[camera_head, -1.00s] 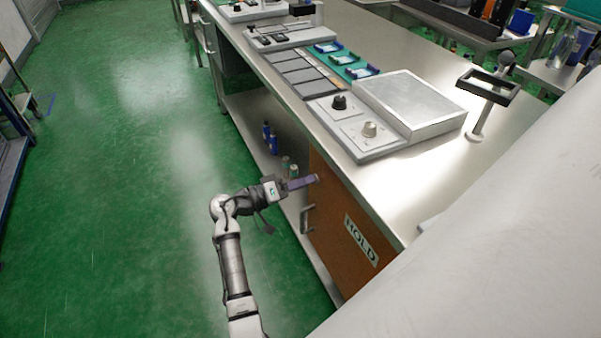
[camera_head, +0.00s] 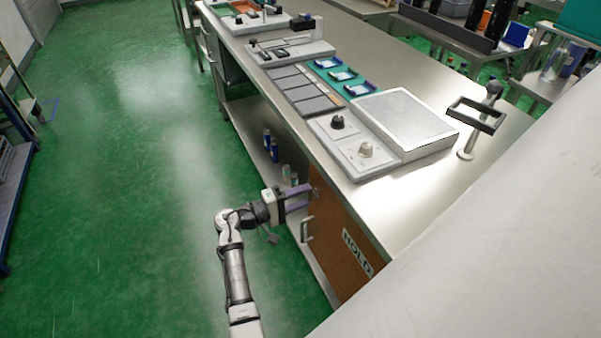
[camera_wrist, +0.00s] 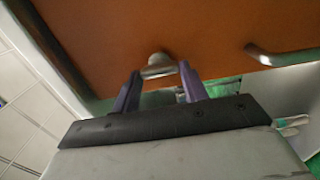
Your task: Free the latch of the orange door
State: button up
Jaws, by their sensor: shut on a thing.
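My gripper (camera_head: 311,196) reaches the upper left corner of the door in the head view. In the wrist view its two purple fingers (camera_wrist: 160,72) stand on either side of the knob and are shut on it. The fingers partly hide the latch in the head view.
A metal pull handle (camera_head: 306,229) is on the door below my gripper; it also shows in the wrist view (camera_wrist: 283,57). Several bottles stand on the open shelf (camera_head: 247,125) left of the door. The green floor (camera_head: 130,200) is clear.

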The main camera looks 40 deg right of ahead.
dwell(0.4)
jog(key=o, duration=1)
jog(key=b+v, duration=0.2)
jog(key=v, duration=1.2)
jog(key=shift+s+b, duration=0.1)
jog(key=shift+b, duration=0.2)
jog(key=shift+d, duration=0.1)
